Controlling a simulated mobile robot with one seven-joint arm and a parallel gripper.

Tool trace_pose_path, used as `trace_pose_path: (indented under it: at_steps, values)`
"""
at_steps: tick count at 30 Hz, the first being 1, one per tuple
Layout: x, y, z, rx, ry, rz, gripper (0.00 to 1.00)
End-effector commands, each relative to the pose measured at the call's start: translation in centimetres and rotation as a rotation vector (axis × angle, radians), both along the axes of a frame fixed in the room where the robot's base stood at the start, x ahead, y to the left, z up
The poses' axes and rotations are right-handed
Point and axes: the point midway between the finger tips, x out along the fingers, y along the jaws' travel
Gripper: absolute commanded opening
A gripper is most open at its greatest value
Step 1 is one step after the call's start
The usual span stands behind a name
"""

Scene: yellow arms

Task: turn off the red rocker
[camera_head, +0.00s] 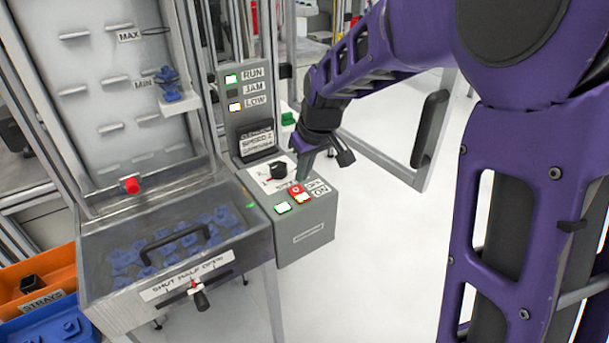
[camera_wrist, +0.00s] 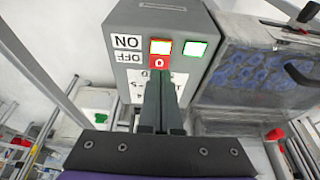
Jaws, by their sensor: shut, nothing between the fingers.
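The red rocker (camera_head: 295,190) is on the sloped top of a grey control box (camera_head: 309,222), beside OFF and ON labels. In the wrist view the rocker (camera_wrist: 160,61) shows a red half marked O beside OFF, and a bright lit half beside ON. My gripper (camera_head: 302,176) points down at the box, close behind the rocker. In the wrist view my gripper (camera_wrist: 163,78) has its fingers together, with the tips at the edge of the red half. I cannot tell whether they touch it. Nothing is held.
A lit square button (camera_head: 282,208) sits left of the rocker. A black knob (camera_head: 278,171) is behind it, near my fingers. A panel with RUN, JAM and LOW lights (camera_head: 248,92) rises behind. A clear-lidded bin (camera_head: 166,262) of blue parts stands left. Open floor lies right.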

Motion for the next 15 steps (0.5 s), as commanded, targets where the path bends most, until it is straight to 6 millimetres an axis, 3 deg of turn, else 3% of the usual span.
trace_pose_path:
  at_steps: [1,6,15]
  values:
    - [-0.3,-0.4,1.7,0.000,-0.008,-0.003,0.00]
    - [-1.5,-1.1,5.3,0.000,-0.007,-0.001,0.00]
    - [-2.5,-1.8,8.7,0.000,-0.004,-0.001,0.00]
